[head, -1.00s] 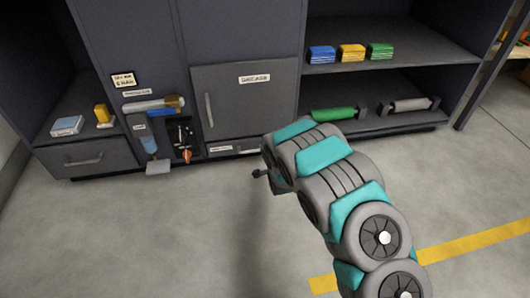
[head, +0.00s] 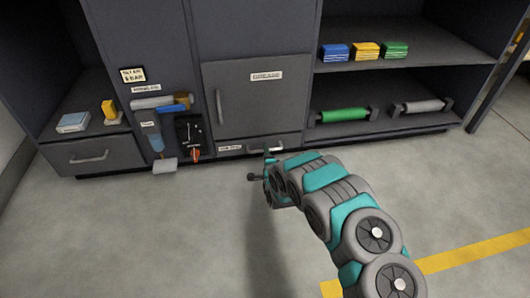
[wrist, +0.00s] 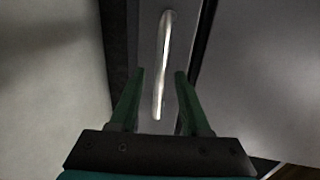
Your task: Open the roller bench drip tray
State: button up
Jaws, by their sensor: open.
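The drip tray appears to be the low, narrow drawer front (head: 228,149) under the grey cabinet door, with a small label and a pale bar handle (head: 266,147). The drawer looks shut. In the wrist view the handle (wrist: 162,62) is a bright metal bar, running up the picture on a grey front panel (wrist: 148,25). My gripper (head: 261,166) is in front of the drawer, near the floor. In the wrist view my gripper (wrist: 160,74) is open, its two green fingers on either side of the handle's lower part in the picture. I cannot tell whether they touch it.
Above is a cabinet door (head: 257,100) with an upright handle. To the left are a panel of tools (head: 192,135) and a drawer (head: 90,157) with its own handle. Shelves with rollers (head: 343,115) stand at right. The floor (head: 170,235) in front is clear.

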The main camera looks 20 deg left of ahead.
jog(key=shift+x, duration=1)
grip_shut()
jog(key=shift+f, duration=0.1)
dwell(0.8)
